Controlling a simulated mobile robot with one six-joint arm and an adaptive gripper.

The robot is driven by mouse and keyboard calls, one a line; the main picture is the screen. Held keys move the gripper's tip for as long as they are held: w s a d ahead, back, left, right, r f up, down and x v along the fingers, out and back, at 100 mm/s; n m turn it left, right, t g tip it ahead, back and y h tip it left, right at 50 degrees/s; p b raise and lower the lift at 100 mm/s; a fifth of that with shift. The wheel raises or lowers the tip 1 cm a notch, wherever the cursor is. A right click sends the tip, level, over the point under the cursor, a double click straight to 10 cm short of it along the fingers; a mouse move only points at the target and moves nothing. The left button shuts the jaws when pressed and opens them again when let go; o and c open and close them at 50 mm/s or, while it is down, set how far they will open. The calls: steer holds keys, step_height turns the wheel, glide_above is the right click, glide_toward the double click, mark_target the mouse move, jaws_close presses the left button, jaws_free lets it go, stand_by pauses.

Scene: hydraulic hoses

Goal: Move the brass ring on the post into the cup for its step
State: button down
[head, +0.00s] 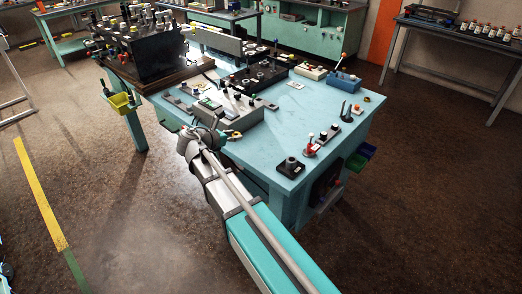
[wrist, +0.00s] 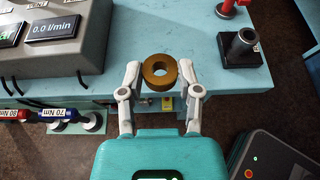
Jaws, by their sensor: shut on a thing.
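My gripper (wrist: 160,78) is shut on the brass ring (wrist: 160,60), which sits between the two fingertips with its hole showing. In the head view my gripper (head: 229,135) and the ring (head: 236,135) are small, by the near left edge of the light blue table (head: 320,100). A dark upright cylinder on a square black base (wrist: 242,50) stands on the table, right of the ring and apart from it. It also shows at the near table corner in the head view (head: 291,166). I cannot tell whether it is the post or the cup.
A grey box with displays (wrist: 50,45) stands left of my gripper. Red and blue tools (wrist: 60,113) hang below the table edge. A red-handled fitting (head: 310,147) stands behind the dark cylinder. The right middle of the tabletop is largely clear.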

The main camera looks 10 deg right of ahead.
steer(key=shift+a, duration=0.1)
stand_by(0.3)
steer(key=f+b+x, duration=0.1)
steer(key=b+x, duration=0.1)
steer(key=x, duration=0.3)
steer(key=f+b+x, duration=0.1)
steer(key=b+x, duration=0.2)
steer(key=x, duration=0.1)
steer(key=a+f+b+x, duration=0.1)
steer(key=b+x, duration=0.2)
steer(key=x, duration=0.2)
steer(key=shift+d+f, duration=0.1)
steer(key=shift+w+d+f+b, duration=0.25)
steer(key=shift+d+f+b, duration=0.1)
steer(key=shift+b, duration=0.15)
steer(key=shift+w+d+f+b, duration=0.2)
steer(key=shift+d+f+b, duration=0.1)
steer(key=shift+f+b, duration=1.7)
steer(key=shift+f, duration=0.1)
